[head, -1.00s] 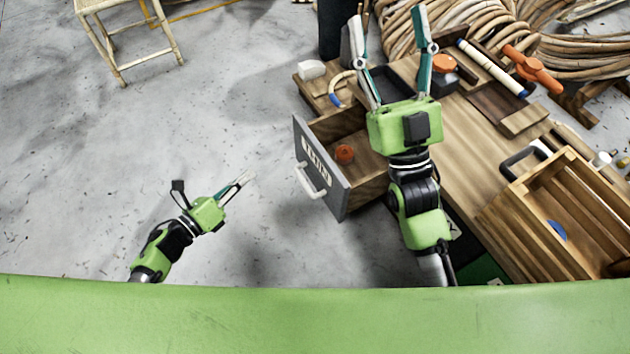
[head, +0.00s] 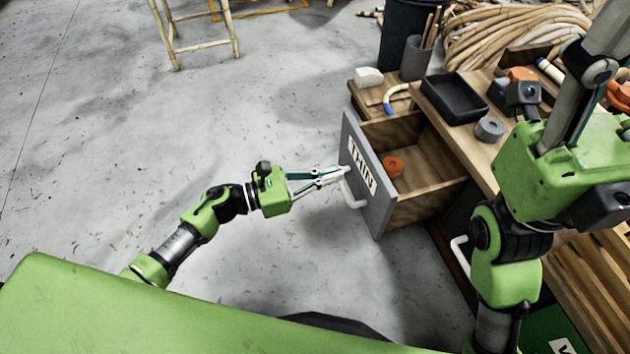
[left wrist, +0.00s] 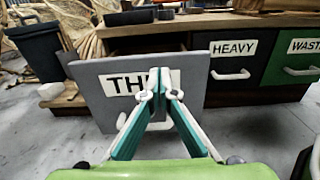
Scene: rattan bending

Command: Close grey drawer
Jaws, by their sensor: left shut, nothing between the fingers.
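The grey drawer (head: 377,190), labelled THIN on its front, stands pulled open from the wooden bench, with an orange roll (head: 393,167) inside. Its white handle (head: 350,194) is on the front. My left gripper (head: 342,172) is shut and empty, its fingertips at the drawer front just above the handle; I cannot tell whether they touch. In the left wrist view the closed fingertips (left wrist: 160,78) cover part of the label on the grey front (left wrist: 194,80). My right gripper (head: 585,95) is large at the right, over the bench, its fingertips cut off by the frame.
The bench top holds a black tray (head: 455,98), a grey roll (head: 489,129) and an orange-and-black tool (head: 518,92). In the left wrist view, shut HEAVY (left wrist: 232,62) and green WASTE (left wrist: 292,62) drawers are to the right. The floor left of the drawer is clear.

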